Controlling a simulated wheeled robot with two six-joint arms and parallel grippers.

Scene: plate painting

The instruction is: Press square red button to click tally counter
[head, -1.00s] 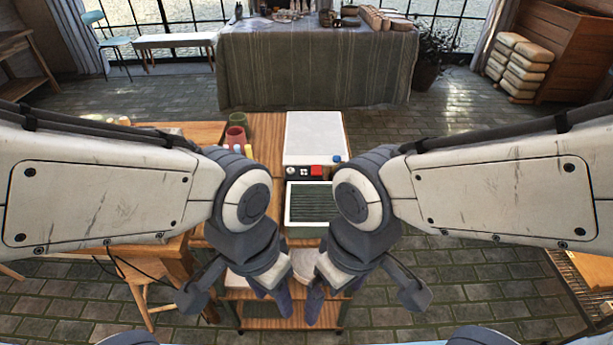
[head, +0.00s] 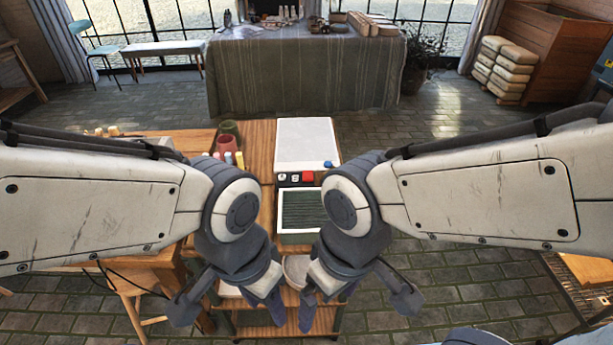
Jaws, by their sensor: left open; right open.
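The square red button (head: 308,177) sits on the dark front strip of a white machine (head: 306,145) on the wooden table. Left of the button on the same strip are small white dials or displays (head: 288,178); I cannot tell which is the tally counter. My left gripper (head: 277,312) points down, open, in front of the machine and nearer to me than the button. My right gripper (head: 318,312) points down, open, just right of it. Both are apart from the button, and their fingertips are small and partly overlapped by the wrists.
A green tray with a dark ribbed surface and white rim (head: 281,222) lies between the machine and my grippers. A white bowl (head: 295,270) is partly hidden between my wrists. Red (head: 225,144) and green cups (head: 231,129) and small bottles (head: 239,160) stand left of the machine.

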